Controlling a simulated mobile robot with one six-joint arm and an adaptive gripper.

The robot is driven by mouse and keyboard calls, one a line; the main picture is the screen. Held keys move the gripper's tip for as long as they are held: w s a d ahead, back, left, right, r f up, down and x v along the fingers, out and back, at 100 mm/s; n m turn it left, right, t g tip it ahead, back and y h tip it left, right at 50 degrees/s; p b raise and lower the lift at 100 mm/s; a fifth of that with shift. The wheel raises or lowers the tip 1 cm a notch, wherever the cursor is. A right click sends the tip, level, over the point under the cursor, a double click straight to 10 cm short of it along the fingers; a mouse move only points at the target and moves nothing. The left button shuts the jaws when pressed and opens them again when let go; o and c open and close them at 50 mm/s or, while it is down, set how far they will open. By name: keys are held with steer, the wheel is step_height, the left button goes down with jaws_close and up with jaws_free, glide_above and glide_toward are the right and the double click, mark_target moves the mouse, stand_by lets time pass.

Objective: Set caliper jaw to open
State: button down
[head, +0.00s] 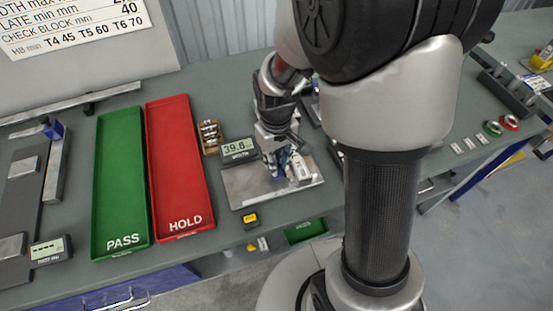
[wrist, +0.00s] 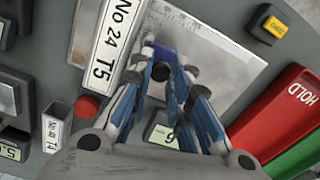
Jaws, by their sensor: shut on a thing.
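My gripper (head: 279,172) is over a pale metal plate (head: 240,187) beside a display (head: 239,149) that reads about 39.8. The display is partly hidden between the fingers in the wrist view (wrist: 160,136).
The green PASS tray (head: 121,190) and red HOLD tray (head: 178,170) lie left of the plate and look empty. A small yellow-topped box (head: 250,220) sits near the front edge. A small wooden holder (head: 210,137) stands behind. A rail with a blue part (head: 53,130) is far left.

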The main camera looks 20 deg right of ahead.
steer(key=a+p, duration=0.1)
steer(key=a, duration=0.5)
steer(key=shift+w+a+r, duration=0.1)
steer(key=shift+a, duration=0.1)
steer(key=c, duration=1.9)
jaws_free()
steer(key=shift+o, duration=0.9)
steer(key=shift+a, duration=0.1)
step_height(320, 180, up, 12)
